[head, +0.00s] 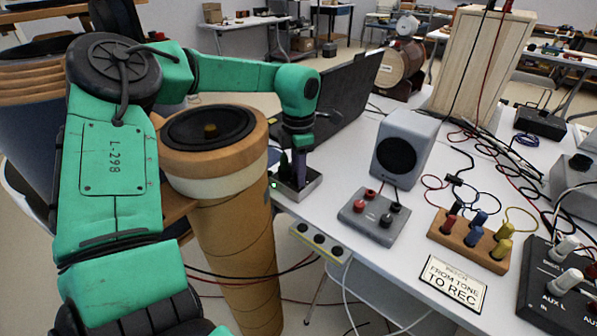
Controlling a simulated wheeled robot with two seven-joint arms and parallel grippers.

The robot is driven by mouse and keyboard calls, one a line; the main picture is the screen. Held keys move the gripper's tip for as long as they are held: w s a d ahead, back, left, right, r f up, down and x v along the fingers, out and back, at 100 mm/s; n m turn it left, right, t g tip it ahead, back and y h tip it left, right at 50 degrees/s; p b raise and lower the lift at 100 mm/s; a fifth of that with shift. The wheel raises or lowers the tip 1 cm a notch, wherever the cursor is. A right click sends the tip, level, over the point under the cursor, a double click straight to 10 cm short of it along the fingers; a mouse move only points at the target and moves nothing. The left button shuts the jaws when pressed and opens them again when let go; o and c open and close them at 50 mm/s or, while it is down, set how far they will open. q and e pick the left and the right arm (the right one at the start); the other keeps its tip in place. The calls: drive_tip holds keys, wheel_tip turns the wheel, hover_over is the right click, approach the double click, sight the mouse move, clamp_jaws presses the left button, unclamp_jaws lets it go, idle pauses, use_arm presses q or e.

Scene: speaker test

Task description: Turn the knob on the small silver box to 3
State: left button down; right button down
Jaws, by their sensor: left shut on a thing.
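The small silver box (312,186) sits at the left edge of the white table, with a dark top and bright metal sides. My left gripper (297,182) points down onto the top of this box from above. It is shut on the knob, which its fingers hide. The number the knob points to cannot be read. My green left arm comes in from the left and bends down over the box. My right gripper is not in view.
A grey box with red and black terminals (374,216) and a small grey speaker (403,150) stand to the right. A black laptop-like panel (347,100) is behind. A large cardboard-like tube with a speaker cone (232,215) stands close at left. Cables cross the table at right.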

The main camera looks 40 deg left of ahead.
use_arm(q)
drive_tip(key=c, duration=0.7)
unclamp_jaws()
drive_tip(key=shift+o, duration=0.2)
drive_tip(key=shift+r+p, duration=0.35)
drive_tip(key=shift+r, duration=0.1)
wheel_tip(320, 180, up, 7)
drive_tip(key=p, duration=0.5)
drive_tip(key=shift+s+f, duration=0.1)
drive_tip(key=shift+r+p, duration=0.3)
drive_tip(key=shift+p, duration=0.05)
drive_tip(key=shift+f, duration=0.1)
